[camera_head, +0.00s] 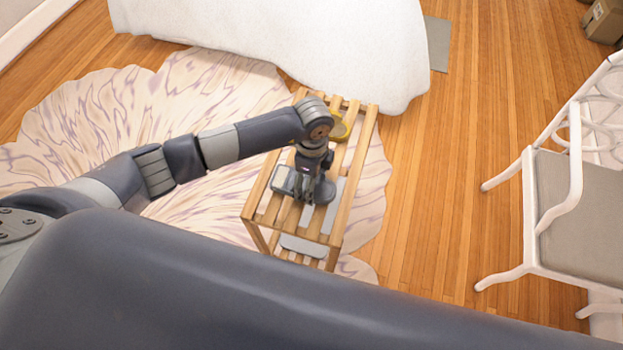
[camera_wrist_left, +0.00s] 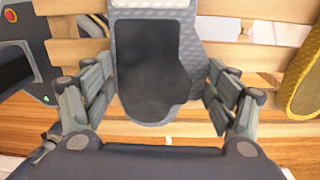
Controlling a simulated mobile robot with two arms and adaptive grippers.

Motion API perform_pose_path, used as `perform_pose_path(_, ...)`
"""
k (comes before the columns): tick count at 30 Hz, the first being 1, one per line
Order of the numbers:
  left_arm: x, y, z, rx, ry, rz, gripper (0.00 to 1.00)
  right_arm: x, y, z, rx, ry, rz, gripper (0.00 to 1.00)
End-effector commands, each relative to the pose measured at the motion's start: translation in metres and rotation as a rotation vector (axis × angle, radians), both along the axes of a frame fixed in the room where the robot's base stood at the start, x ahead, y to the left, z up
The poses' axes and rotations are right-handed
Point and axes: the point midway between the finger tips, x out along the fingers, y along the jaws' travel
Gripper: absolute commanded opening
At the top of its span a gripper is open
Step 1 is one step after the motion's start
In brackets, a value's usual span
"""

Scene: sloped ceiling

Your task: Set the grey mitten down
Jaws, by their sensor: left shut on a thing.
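The grey mitten (camera_wrist_left: 150,70) has a quilted grey edge, a dark smooth panel and a pale band at its far end. My left gripper (camera_wrist_left: 160,85) has its fingers on either side of the mitten and is shut on it. In the head view the left gripper (camera_head: 312,188) points down at the slatted wooden rack (camera_head: 357,165), and part of the mitten (camera_head: 325,192) shows beside the fingers. The mitten is at or just above the slats; I cannot tell whether it touches them. My right gripper is not in view.
A grey device (camera_wrist_left: 18,85) with a red button lies left of the mitten. A yellow textured item (camera_head: 342,125) lies towards the rack's far end. A white chair (camera_head: 580,210) stands at right, and a white-draped piece (camera_head: 290,40) behind the rack.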

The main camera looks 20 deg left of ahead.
Motion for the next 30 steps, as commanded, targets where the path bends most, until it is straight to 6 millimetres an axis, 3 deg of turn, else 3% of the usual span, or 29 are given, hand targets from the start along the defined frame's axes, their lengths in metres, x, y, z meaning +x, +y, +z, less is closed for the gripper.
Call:
perform_pose_path(3, 0.000, 0.000, -0.004, 0.000, 0.000, 0.000, 0.56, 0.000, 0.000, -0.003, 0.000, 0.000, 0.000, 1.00)
perform_pose_path(4, 0.000, 0.000, -0.003, 0.000, 0.000, 0.000, 0.86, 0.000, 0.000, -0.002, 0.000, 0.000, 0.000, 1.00)
perform_pose_path(6, 0.000, 0.000, -0.003, 0.000, 0.000, 0.000, 0.99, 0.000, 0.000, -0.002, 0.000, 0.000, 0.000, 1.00)
perform_pose_path(22, 0.001, 0.000, 0.005, -0.001, -0.002, 0.000, 0.99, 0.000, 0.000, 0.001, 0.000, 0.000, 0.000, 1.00)
perform_pose_path(30, 0.003, 0.000, 0.058, -0.001, -0.005, -0.001, 0.99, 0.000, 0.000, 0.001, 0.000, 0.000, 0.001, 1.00)
